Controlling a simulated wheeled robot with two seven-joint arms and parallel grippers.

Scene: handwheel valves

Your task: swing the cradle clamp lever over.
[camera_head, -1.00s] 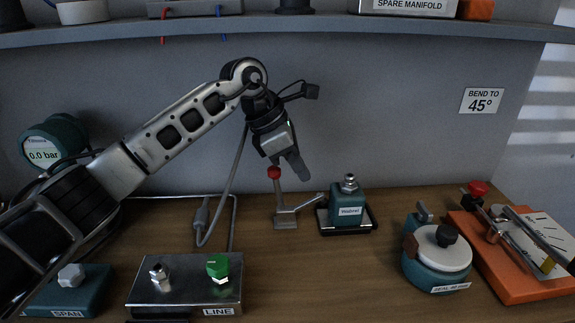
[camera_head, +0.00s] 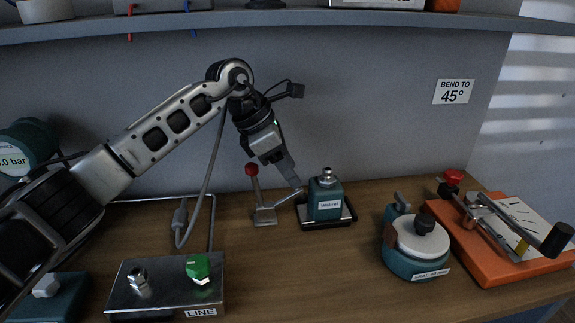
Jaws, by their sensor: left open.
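The cradle clamp has a lever with a red ball knob (camera_head: 252,170) standing nearly upright on a small metal bracket (camera_head: 265,215). A metal clamp arm reaches right from the bracket toward the cradle (camera_head: 343,220), which holds a teal block (camera_head: 326,203) with a white label and a metal fitting on top. My left gripper (camera_head: 290,180) comes in from the upper left and points down. It is open, with its fingertips to the right of the red knob and near the clamp arm's end. I cannot tell whether the fingers touch anything. My right gripper is out of view.
A metal box marked LINE (camera_head: 165,285) with a green knob stands in front. A round teal device (camera_head: 416,247) and an orange bending fixture (camera_head: 510,235) are on the right. A shelf (camera_head: 280,28) runs above. Bare bench lies in front of the cradle.

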